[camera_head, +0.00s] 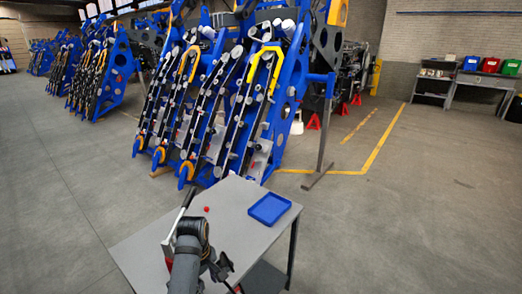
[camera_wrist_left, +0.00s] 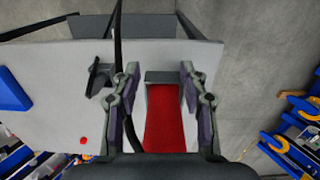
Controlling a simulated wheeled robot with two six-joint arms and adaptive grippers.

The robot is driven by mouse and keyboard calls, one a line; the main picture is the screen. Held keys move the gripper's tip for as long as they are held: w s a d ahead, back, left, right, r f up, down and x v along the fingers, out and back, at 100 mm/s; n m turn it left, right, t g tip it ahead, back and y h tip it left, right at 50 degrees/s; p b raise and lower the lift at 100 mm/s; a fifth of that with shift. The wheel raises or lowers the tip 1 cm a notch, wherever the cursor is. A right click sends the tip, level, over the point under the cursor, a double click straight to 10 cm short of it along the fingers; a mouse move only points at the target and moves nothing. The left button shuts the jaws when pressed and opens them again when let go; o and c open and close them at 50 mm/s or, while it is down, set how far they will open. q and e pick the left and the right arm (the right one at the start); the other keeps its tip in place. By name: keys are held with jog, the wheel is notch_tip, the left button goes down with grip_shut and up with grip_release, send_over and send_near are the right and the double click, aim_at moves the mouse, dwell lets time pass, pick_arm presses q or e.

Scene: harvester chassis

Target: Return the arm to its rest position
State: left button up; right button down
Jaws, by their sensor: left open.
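My left gripper (camera_wrist_left: 160,72) is open in the left wrist view. Its two fingers stand on either side of a red object (camera_wrist_left: 165,120) with a grey end; I cannot tell whether they touch it. In the head view my left arm comes up from the bottom over the grey table (camera_head: 235,215), and its wrist hides most of the gripper. Part of the red object (camera_head: 168,263) shows just left of the arm. I cannot identify my right gripper in either view.
A blue tray (camera_head: 269,208) lies at the table's right corner, with a small red piece (camera_head: 206,209) to its left. A dark bracket-like shape (camera_wrist_left: 98,77) is beside the gripper. Blue harvester units (camera_head: 285,105) stand behind the table. Open floor (camera_head: 420,220) lies right.

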pick_arm(q)
jog(key=s+a+f+m+t, duration=0.1)
jog(key=s+a+f+m, duration=0.2)
jog(key=s+a+f, duration=0.1)
jog(key=s+a+r+m+t+y, duration=0.1)
jog(key=s+a+m, duration=0.1)
jog(key=s+m, duration=0.35)
jog(key=s+a+r+m+t, duration=0.1)
jog(key=s+a+m+t, duration=0.15)
jog(key=s, duration=0.55)
jog(key=s+a+f+g, duration=0.1)
jog(key=s+f, duration=0.1)
jog(key=f, duration=1.2)
jog(key=s+a+f+g, duration=0.1)
jog(key=s+f, duration=0.1)
jog(key=f, duration=1.2)
jog(key=s+a+f+g, duration=0.1)
jog(key=s+f, duration=1.3)
jog(key=s, duration=0.3)
jog(key=shift+a+f, duration=0.2)
jog(key=shift+f, duration=0.05)
pick_arm(e)
jog(key=shift+t, duration=0.3)
jog(key=w, duration=0.4)
jog(key=shift+w+r, duration=0.1)
jog(key=shift+w, duration=0.15)
